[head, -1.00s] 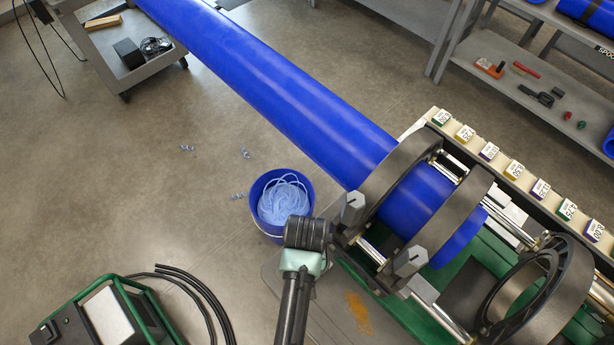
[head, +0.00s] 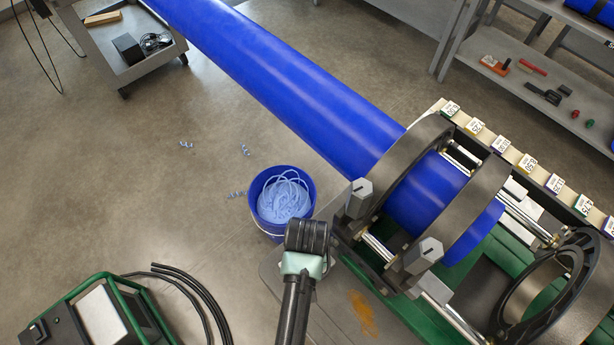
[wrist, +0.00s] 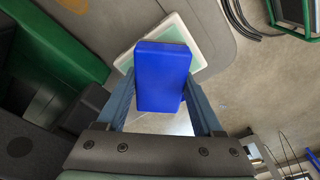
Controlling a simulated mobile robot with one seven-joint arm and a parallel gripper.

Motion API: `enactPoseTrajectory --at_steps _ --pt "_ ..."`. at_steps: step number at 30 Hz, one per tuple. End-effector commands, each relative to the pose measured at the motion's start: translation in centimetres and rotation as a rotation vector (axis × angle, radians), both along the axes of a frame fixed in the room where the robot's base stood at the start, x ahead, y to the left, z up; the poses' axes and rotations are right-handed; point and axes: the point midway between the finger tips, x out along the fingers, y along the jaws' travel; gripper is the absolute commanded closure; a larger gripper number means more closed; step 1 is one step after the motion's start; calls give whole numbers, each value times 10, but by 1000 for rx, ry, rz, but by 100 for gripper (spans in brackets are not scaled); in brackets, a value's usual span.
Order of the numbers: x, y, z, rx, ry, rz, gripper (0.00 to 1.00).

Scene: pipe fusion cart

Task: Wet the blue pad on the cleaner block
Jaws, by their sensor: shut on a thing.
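My gripper (wrist: 161,82) shows in the wrist view, its two blue-grey fingers shut on a blue block-shaped thing (wrist: 163,76). I take this to be the cleaner block with its blue pad, though I cannot tell where pad and block divide. A pale white tray-like thing with a light green inside (wrist: 194,35) lies beyond it, partly hidden by the block. I cannot tell whether the block touches it or whether the pad is wet. In the head view my arm hides the gripper and the block.
A blue pipe (head: 290,85) runs through the clamp rings (head: 415,160) of the green-based machine. A blue bucket of shavings (head: 268,222) stands beside my arm. A green-framed unit (head: 85,310) is at lower left. A shelf (head: 500,55) is at upper right. Open floor lies left.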

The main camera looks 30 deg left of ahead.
Motion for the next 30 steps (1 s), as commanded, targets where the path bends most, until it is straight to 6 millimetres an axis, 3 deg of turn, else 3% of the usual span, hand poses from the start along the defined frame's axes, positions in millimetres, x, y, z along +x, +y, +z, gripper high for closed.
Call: enactPoseTrajectory --at_steps 30 --pt "0 0 -9 0 0 0 76"
